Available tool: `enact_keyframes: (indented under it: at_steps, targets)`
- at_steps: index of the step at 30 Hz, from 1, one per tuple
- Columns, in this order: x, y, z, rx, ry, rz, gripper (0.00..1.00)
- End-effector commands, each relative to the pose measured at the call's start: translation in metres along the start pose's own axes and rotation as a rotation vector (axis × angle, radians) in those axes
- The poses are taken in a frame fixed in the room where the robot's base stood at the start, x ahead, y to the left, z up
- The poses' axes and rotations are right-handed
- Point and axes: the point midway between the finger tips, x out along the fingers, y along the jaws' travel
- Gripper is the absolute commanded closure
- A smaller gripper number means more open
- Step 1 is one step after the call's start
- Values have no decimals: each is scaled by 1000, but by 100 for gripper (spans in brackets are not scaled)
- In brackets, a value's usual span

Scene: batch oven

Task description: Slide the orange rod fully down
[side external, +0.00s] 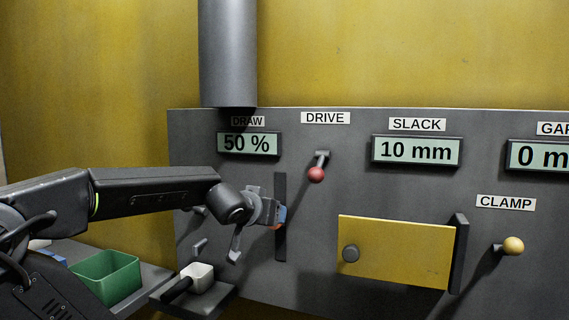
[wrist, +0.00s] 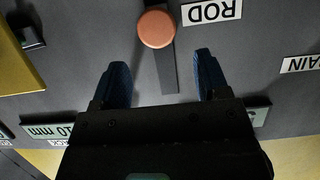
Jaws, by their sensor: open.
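The orange rod's round knob (wrist: 157,29) sits on a dark vertical slot (wrist: 165,72) in the grey panel. The upside-down ROD label (wrist: 212,11) is beside it. My gripper (wrist: 163,79) is open and empty, with its two blue fingertips spread. In the wrist view the knob lies beyond the fingertips, not between them. In the side view my gripper (side external: 279,214) is in front of the slot (side external: 281,250). Only a sliver of the orange knob (side external: 277,227) shows there, about mid-slot; the rest is hidden.
The DRAW display (side external: 248,144) reads 50 %. A red-knobbed DRIVE lever (side external: 316,174) and a yellow door (side external: 395,252) are to the right.

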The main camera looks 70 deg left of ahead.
Motion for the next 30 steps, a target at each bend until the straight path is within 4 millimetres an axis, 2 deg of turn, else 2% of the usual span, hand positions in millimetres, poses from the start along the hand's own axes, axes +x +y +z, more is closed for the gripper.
enact_keyframes:
  at_steps: [3, 11, 22, 30]
  targets:
    - [22, 0, 1, 1, -5, 0, 32]
    - [58, 1, 1, 2, -3, 3, 32]
    - [45, 0, -30, -3, 3, -5, 32]
    - [26, 0, -75, -3, 5, 2, 32]
